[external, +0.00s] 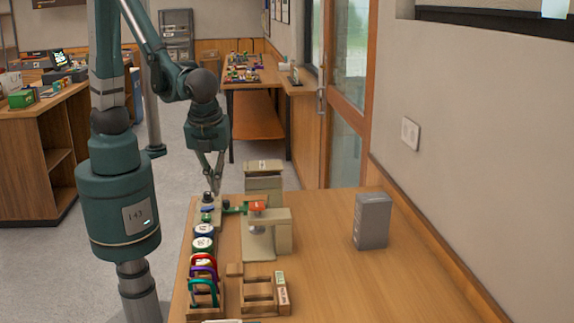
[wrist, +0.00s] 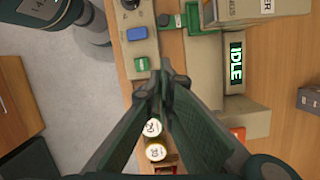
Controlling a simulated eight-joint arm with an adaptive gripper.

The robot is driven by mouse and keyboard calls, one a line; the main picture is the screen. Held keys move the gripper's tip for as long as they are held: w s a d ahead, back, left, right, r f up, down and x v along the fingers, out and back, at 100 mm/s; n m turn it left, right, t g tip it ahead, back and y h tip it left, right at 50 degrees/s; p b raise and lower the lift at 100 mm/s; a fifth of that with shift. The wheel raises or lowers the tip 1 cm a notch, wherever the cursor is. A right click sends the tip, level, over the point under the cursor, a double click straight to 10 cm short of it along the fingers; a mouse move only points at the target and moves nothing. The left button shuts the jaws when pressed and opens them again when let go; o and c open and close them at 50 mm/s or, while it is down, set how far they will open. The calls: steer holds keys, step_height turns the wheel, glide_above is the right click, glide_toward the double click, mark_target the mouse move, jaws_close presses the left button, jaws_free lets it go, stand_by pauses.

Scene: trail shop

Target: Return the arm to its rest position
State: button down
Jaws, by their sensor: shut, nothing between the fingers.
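My gripper (external: 212,176) hangs pointing down over the left edge of the wooden table (external: 330,285), at the far end of the row of items. In the wrist view my gripper (wrist: 163,75) has its fingertips together with nothing between them. A control strip with a black knob, a blue button (wrist: 138,33) and a green button (wrist: 141,64) lies just past the fingertips. Two round white-topped containers (wrist: 153,128) show between the fingers, partly hidden by them. My gripper appears to be above these things, not touching them.
A beige machine (external: 266,230) with a red part stands beside the strip; its display (wrist: 236,54) reads IDLE. Colored looped items (external: 203,280) and a wooden rack (external: 262,293) are nearer. A grey box (external: 372,220) stands right. The table's right side is mostly clear.

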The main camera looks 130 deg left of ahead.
steer(key=shift+r, duration=0.15)
steer(key=s+d+r+n+t+h, duration=0.1)
steer(key=s+d+r+n+t, duration=0.1)
steer(key=s+r+n+t, duration=0.2)
steer(key=s+d+r+n+t+h+b, duration=0.1)
steer(key=s+r+n+t, duration=0.3)
steer(key=r, duration=0.6)
steer(key=shift+s+d+r+n+t, duration=0.35)
steer(key=shift+s+n, duration=0.55)
steer(key=shift+n, duration=0.5)
